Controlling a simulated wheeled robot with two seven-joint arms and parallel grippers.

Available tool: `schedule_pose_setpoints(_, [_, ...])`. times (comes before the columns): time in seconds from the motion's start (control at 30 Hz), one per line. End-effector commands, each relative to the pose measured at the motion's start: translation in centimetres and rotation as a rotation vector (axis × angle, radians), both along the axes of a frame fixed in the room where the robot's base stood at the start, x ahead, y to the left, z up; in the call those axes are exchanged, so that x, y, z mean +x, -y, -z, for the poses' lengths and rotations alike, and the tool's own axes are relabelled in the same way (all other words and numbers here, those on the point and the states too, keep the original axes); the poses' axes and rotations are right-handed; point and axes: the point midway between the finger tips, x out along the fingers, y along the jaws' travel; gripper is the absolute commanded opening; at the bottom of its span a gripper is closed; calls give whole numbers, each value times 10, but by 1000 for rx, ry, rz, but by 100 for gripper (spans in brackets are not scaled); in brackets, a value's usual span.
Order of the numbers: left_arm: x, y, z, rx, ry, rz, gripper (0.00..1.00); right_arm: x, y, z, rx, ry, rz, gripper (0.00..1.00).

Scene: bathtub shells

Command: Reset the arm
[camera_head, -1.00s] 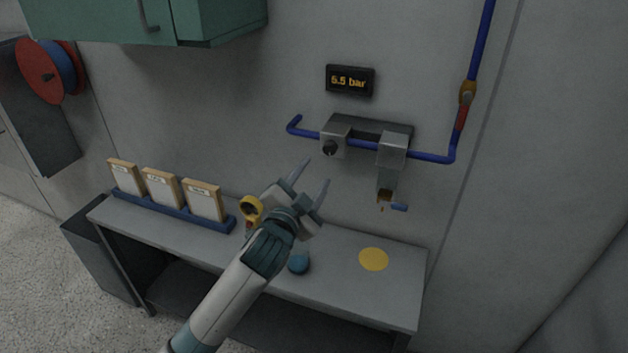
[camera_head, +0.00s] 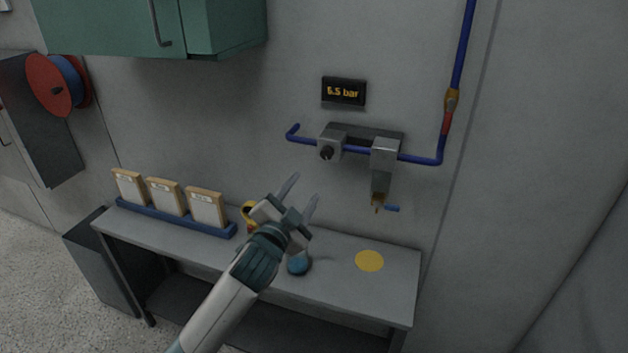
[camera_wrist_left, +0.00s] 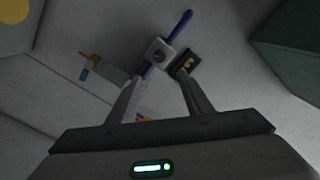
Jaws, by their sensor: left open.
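My left arm comes in from the lower left in the head view. Its gripper (camera_head: 301,191) is open and empty, raised over the workbench (camera_head: 335,285) with its fingers pointing up toward the wall. In the left wrist view the two fingers (camera_wrist_left: 160,98) stand apart with nothing between them. Beyond them show the grey valve block (camera_wrist_left: 158,54) and the pressure display (camera_wrist_left: 186,63). My right gripper is in neither view.
A blue rack (camera_head: 175,217) with several labelled boxes stands on the bench's left. A yellow tape-like item (camera_head: 249,212) and a blue round object (camera_head: 299,264) are near my arm. A yellow disc (camera_head: 369,261) lies right. Blue pipe (camera_head: 420,160) and a green cabinet (camera_head: 100,25) are on the wall.

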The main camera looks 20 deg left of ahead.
Motion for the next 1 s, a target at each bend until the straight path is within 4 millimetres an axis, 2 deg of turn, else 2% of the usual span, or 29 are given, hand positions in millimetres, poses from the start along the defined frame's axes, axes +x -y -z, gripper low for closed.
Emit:
schedule_pose_setpoints(0.17, [1,0,5,-2,-6,-1,46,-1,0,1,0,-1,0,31])
schedule_pose_setpoints(0.27, [3,-1,21,-6,-27,-3,46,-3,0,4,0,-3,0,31])
schedule_pose_setpoints(0.37, [6,-3,51,-15,-68,-8,46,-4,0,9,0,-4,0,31])
schedule_pose_setpoints(0.47, [8,-6,96,-29,-125,-14,46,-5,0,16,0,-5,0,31])
schedule_pose_setpoints(0.67, [3,-15,216,-71,-280,-35,46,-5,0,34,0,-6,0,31])
schedule_pose_setpoints(0.8, [-12,-21,304,-102,-392,-54,46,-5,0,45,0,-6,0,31])
schedule_pose_setpoints(0.87, [-22,-24,341,-116,-439,-64,46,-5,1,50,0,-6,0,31])
schedule_pose_setpoints(1.0, [-51,-29,425,-148,-548,-86,46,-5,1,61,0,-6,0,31])
